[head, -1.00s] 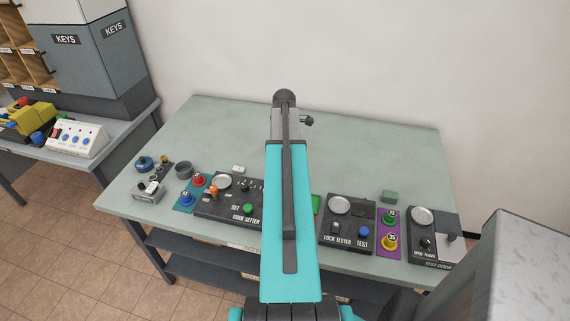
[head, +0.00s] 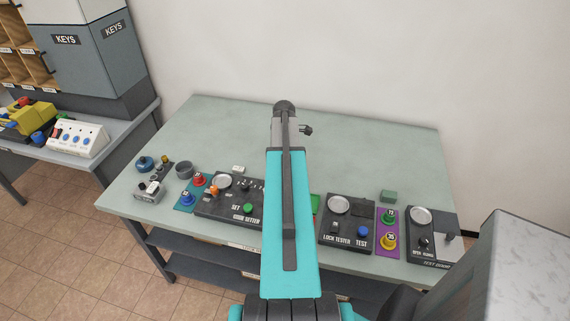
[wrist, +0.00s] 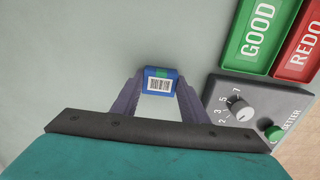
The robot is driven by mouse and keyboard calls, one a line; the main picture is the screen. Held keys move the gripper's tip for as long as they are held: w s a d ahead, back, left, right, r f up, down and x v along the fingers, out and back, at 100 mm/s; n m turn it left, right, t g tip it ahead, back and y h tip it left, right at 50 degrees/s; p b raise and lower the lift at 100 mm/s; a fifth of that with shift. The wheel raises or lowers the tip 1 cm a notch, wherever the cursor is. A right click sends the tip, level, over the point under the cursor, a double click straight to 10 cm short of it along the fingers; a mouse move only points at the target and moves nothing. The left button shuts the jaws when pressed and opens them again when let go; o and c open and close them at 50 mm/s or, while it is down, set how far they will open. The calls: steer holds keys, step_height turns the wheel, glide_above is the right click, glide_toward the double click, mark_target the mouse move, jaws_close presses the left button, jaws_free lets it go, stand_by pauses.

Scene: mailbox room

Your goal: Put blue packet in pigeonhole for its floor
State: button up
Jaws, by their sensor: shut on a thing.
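In the head view my own arm hides the gripper and the packet. Wooden pigeonholes (head: 33,67) stand at the upper left of the head view, partly cut off by the frame, with small labels too small to read.
The grey-green table (head: 370,140) is clear at the back. Along its front are the code setter (head: 218,207), lock tester (head: 337,230) and several coloured buttons. In the wrist view, the green GOOD tray (wrist: 257,35) and red REDO tray (wrist: 302,45) lie right. A grey KEYS cabinet (head: 85,60) stands left.

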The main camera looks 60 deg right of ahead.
steer(key=o, duration=1.2)
steer(key=shift+c, duration=0.2)
step_height(320, 180, up, 12)
steer(key=b, duration=0.3)
steer(key=shift+r, duration=0.1)
